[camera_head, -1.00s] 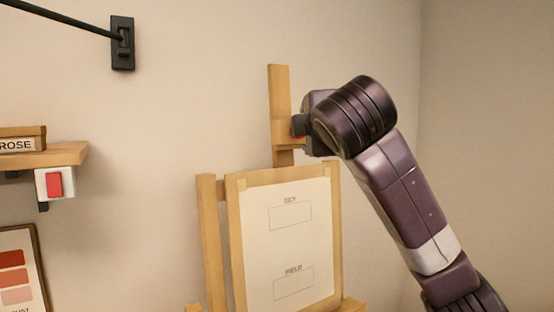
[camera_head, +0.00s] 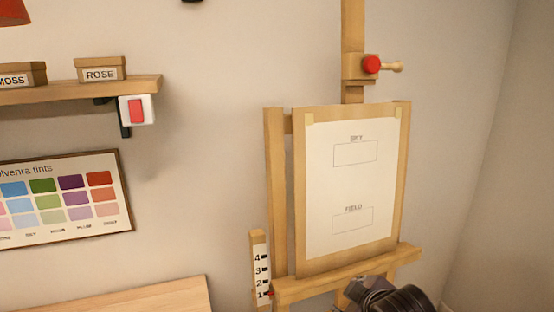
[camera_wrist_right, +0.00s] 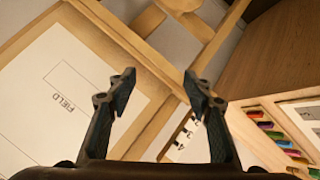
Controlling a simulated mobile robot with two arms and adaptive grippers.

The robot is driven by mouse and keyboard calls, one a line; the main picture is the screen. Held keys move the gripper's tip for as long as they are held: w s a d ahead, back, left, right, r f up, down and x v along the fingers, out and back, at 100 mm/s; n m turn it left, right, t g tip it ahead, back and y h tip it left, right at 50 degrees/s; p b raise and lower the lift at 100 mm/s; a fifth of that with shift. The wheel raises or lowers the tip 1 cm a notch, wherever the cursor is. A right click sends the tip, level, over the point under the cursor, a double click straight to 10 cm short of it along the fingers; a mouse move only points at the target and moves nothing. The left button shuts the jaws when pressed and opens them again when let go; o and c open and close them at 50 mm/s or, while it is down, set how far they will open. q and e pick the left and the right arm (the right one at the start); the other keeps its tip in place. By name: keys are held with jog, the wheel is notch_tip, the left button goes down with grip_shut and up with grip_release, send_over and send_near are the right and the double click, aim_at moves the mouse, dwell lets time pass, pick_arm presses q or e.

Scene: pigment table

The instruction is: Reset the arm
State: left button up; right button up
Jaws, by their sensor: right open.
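My right arm (camera_head: 385,298) shows at the bottom edge of the head view, low in front of the easel; its gripper is not visible there. In the right wrist view my right gripper (camera_wrist_right: 158,95) is open, with nothing between its fingers. The easel's sheet marked FIELD (camera_wrist_right: 62,90) lies beyond the left finger in that view. My left arm and left gripper show in neither view.
The easel (camera_head: 274,190) holds a sheet (camera_head: 350,190) with SKY and FIELD boxes. A red knob (camera_head: 372,64) is on its mast. A numbered scale (camera_head: 261,270) stands at its left. A shelf (camera_head: 90,90), red switch (camera_head: 137,111) and tint chart (camera_head: 65,243) are left; a wooden tabletop (camera_head: 140,298) is below.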

jog(key=s+d+f+m+g, duration=0.1)
jog(key=s+f+m+g, duration=0.15)
jog(key=s+f, duration=0.6)
jog(key=s+d+f+m+g, duration=0.25)
jog(key=s+f, duration=0.25)
jog(key=s, duration=0.7)
jog(key=s+d+f+m+g, duration=0.1)
jog(key=s+f+m, duration=0.2)
jog(key=s+f, duration=0.55)
jog(key=s+f+g+b, duration=0.1)
jog(key=s+f+b, duration=0.1)
jog(key=f, duration=1.3)
jog(key=s+f+b, duration=0.2)
jog(key=f+b, duration=0.1)
jog(key=f, duration=1.1)
jog(key=s+d+f+b, duration=0.1)
jog(key=s+f, duration=0.7)
jog(key=f, duration=0.2)
jog(key=s+d+f+g+b, duration=0.1)
jog(key=s+f+b, duration=0.1)
jog(key=s+f, duration=0.7)
jog(key=shift+d+f+g+h, duration=0.3)
jog(key=shift+d+f, duration=0.1)
jog(key=shift+f, duration=0.35)
